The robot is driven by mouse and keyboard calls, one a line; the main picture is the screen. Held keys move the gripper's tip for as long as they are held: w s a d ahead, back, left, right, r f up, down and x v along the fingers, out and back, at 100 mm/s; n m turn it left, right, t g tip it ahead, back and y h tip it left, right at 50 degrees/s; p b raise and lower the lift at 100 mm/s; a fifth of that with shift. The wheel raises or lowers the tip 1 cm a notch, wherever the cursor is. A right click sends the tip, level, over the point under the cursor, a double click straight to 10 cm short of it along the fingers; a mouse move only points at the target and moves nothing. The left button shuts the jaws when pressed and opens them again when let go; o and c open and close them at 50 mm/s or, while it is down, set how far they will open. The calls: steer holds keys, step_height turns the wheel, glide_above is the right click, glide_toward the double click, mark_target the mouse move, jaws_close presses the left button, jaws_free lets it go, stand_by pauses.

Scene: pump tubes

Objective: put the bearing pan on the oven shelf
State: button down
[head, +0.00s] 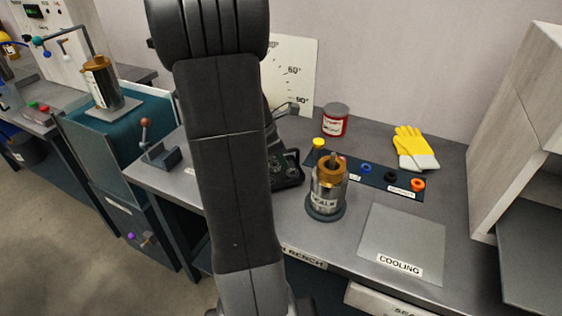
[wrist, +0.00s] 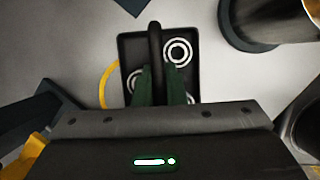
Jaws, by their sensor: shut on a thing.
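The bearing pan is a small black tray with pale bearing rings. In the wrist view the pan (wrist: 130,50) lies below my gripper (wrist: 166,78), whose green fingers are closed on its dark upright handle bar (wrist: 155,45). In the head view the pan (head: 290,172) shows beside my arm, over the grey bench; my arm hides its left part and most of my gripper. I cannot tell whether the pan touches the bench. I cannot clearly make out an oven shelf.
A metal cylinder with a brass top (head: 328,187) stands close right of the pan. Behind are a red tin (head: 335,122), yellow gloves (head: 415,148) and a strip of coloured rings (head: 375,177). The COOLING plate (head: 402,240) is bare. A pale cabinet (head: 525,130) stands at right.

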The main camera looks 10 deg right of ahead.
steer(key=shift+f, duration=0.4)
steer(key=shift+r, duration=0.1)
steer(key=c, duration=1.9)
jaws_free()
steer(key=shift+f, duration=0.2)
steer(key=shift+c, duration=0.2)
steer(key=o, duration=0.4)
steer(key=shift+o, duration=0.2)
